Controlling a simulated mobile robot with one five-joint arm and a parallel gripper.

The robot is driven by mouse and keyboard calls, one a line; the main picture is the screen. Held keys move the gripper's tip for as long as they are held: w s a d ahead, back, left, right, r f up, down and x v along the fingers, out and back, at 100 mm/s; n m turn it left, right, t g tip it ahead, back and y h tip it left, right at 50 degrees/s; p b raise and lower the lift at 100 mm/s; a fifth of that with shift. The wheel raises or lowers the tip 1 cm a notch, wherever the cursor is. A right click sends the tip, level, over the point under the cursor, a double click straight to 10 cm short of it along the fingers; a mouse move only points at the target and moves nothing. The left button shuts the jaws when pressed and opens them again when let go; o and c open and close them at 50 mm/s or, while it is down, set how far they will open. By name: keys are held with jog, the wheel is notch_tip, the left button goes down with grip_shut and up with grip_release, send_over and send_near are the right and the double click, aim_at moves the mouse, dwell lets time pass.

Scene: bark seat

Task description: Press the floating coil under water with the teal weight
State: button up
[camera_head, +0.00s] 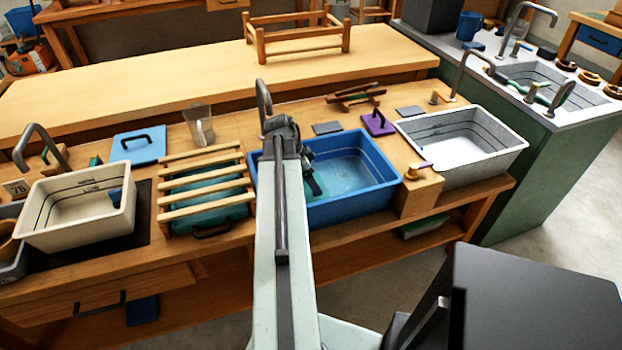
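My arm reaches over the blue basin (352,170), which appears to hold water, and hides its left part. A dark part beside the arm, inside the basin's outline, looks like my gripper (312,180). Its fingertips and anything between them are not clear. I cannot make out a floating coil in the visible water; the arm may hide it. I cannot clearly identify the teal weight. A blue plate with a black handle (138,146) lies at the back left, and a purple plate with a handle (378,123) lies behind the basins. A teal surface (208,207) shows under wooden slats.
A cream basin (80,208) stands left and a white-grey basin (462,143) right. The wooden slatted rack (202,177) is left of my arm. A clear cup (199,125), taps and a wooden block (418,192) stand close by. Several brown coils line the far right sink.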

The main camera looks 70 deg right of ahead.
jog(key=shift+f+b, duration=2.15)
jog(key=shift+f, duration=0.1)
jog(key=o, duration=2)
jog(key=shift+r, duration=0.15)
notch_tip(320, 180, up, 17)
jog(key=p, duration=1.7)
